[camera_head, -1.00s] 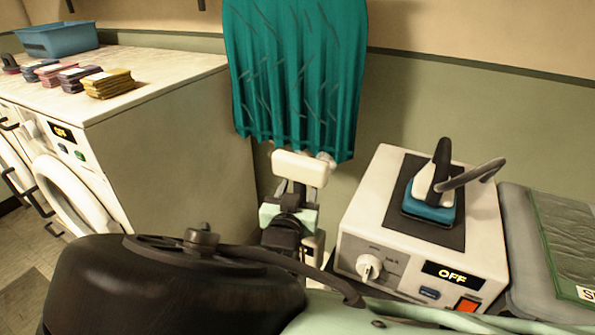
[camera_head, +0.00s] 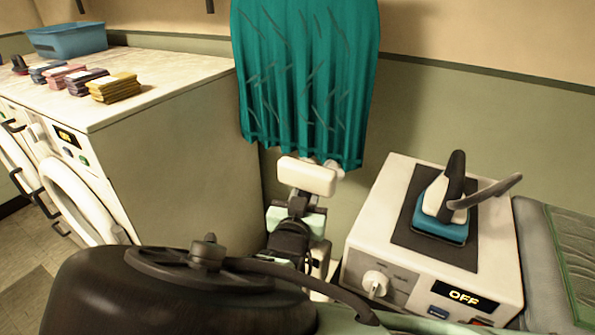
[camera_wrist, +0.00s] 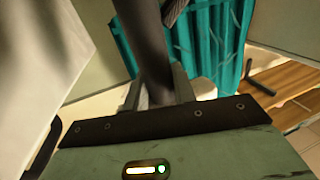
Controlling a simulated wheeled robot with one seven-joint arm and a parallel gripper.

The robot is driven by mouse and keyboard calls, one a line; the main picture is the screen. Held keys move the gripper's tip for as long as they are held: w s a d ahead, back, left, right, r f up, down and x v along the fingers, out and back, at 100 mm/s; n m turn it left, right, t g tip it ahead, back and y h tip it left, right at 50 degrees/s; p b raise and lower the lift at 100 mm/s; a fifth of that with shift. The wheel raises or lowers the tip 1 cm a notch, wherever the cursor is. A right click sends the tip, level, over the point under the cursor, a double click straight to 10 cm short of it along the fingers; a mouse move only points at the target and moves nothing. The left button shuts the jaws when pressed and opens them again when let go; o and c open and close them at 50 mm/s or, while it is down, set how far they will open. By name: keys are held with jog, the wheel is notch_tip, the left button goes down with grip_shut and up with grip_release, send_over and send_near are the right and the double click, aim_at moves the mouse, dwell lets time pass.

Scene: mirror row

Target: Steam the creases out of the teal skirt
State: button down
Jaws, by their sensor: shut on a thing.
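The teal skirt (camera_head: 305,80) hangs against the wall at the top middle, with many dark crease lines across it. It also shows in the wrist view (camera_wrist: 212,40). My gripper (camera_head: 299,205) is just below the skirt's hem. It is shut on the dark handle (camera_wrist: 143,45) of a tool with a white head (camera_head: 306,176). This head is at the hem, overlapping its lower edge in the picture. I cannot tell whether it touches the cloth. My gripper's fingers (camera_wrist: 158,92) close around the handle in the wrist view.
A white station (camera_head: 365,232) with a display reading OFF stands at the right, with a blue-and-white iron (camera_head: 442,212) on its dark pad. A grey padded board (camera_head: 545,250) is beyond it. Left is a white-topped washer counter (camera_head: 170,75) with folded cloths (camera_head: 115,87) and a blue bin (camera_head: 68,40).

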aim_at(307, 165)
notch_tip(307, 165, up, 10)
jog(key=p, duration=0.6)
jog(key=shift+f, duration=0.25)
